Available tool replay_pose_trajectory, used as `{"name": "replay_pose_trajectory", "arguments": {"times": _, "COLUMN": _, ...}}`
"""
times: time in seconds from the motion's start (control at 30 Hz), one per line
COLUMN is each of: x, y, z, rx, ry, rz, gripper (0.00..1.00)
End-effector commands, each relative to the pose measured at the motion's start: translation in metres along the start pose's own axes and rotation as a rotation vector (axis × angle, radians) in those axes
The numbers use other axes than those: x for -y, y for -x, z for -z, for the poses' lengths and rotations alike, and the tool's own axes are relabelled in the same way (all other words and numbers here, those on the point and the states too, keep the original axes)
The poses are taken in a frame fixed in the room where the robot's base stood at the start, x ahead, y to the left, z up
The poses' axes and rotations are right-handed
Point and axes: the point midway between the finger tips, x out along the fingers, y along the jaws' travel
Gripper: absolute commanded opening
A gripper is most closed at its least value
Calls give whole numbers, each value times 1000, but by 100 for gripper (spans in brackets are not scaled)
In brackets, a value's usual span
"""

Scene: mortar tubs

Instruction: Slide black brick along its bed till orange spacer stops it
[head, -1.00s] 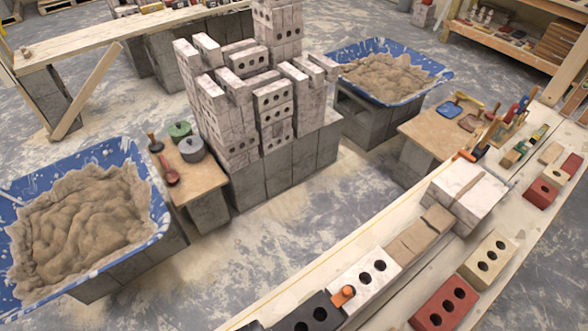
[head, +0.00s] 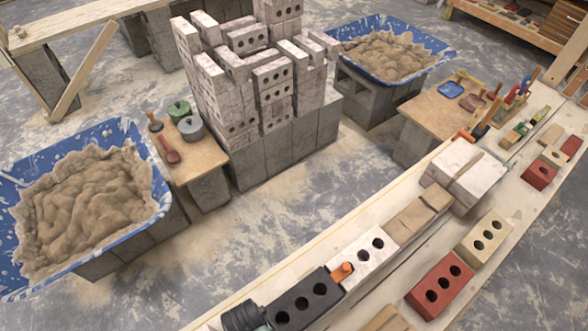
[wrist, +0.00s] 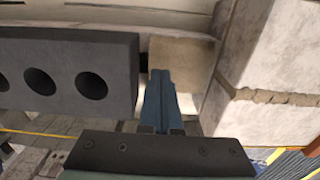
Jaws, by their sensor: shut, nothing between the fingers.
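The black brick (head: 304,301), with three round holes, lies on the bed at the bottom of the head view. The orange spacer (head: 343,271) sits between its right end and a white holed brick (head: 370,247). I cannot tell whether brick and spacer touch. In the wrist view the black brick (wrist: 65,75) fills the left side. My gripper (wrist: 159,76) is shut and empty, its blue fingers pointing down just beyond the brick's end, over a tan patch (wrist: 180,62). Contact with the brick is unclear. The spacer is out of the wrist view.
A white block stack with a mortar joint (wrist: 272,65) stands close to my fingers' right in the wrist view. In the head view, a red brick (head: 440,284) and a cream brick (head: 485,236) lie on the plank beside the row. Mortar tubs (head: 90,205) stand beyond.

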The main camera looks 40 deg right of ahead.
Motion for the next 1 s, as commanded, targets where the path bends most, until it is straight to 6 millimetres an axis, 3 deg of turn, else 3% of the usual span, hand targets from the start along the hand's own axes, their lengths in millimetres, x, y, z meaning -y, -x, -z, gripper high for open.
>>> {"name": "replay_pose_trajectory", "arguments": {"times": 0.8, "x": 0, "y": 84, "z": 0, "rx": -1, "ry": 1, "rz": 1, "gripper": 0}}
{"name": "replay_pose_trajectory", "arguments": {"times": 1.0, "x": 0, "y": 86, "z": 0, "rx": 0, "ry": 1, "rz": 1, "gripper": 0}}
